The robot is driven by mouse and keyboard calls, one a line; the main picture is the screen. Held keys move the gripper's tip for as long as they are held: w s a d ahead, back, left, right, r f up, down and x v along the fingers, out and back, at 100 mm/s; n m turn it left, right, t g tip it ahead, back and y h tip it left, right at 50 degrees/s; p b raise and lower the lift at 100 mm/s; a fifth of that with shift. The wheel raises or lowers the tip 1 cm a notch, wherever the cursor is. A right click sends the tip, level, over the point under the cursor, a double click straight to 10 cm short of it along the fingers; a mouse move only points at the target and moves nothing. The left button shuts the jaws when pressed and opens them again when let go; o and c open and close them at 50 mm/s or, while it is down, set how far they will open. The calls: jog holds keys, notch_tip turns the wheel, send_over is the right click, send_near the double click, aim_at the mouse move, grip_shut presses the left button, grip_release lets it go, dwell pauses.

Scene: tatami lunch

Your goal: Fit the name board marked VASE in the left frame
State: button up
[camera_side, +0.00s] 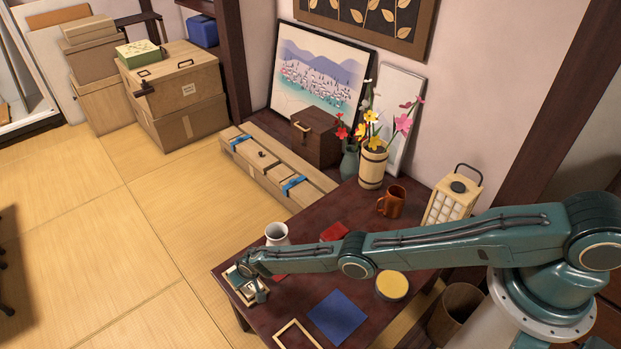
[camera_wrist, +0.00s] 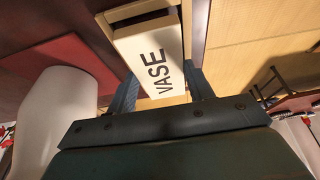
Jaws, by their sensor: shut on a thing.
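The white name board marked VASE (camera_wrist: 155,60) sits between the two fingers of my gripper (camera_wrist: 162,92) in the wrist view, which is shut on it. A light wooden frame (camera_wrist: 136,10) shows just beyond and around the board; I cannot tell whether the board is seated in it or still above it. In the side view my gripper (camera_side: 254,287) is low over the left frame (camera_side: 238,292) at the dark table's left corner, and hides part of it. A second, empty frame (camera_side: 297,334) lies at the table's front edge.
A white vase (camera_side: 277,233) stands close behind my gripper, also in the wrist view (camera_wrist: 55,118). Tatami lies beyond the left edge.

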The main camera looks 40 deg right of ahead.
jog(key=o, duration=1.1)
jog(key=shift+c, duration=0.2)
jog(key=shift+r, duration=0.25)
jog(key=shift+s+r, duration=0.3)
jog(key=shift+r, duration=0.2)
jog(key=shift+s+r, duration=0.25)
jog(key=shift+r, duration=0.45)
notch_tip(320, 180, up, 7)
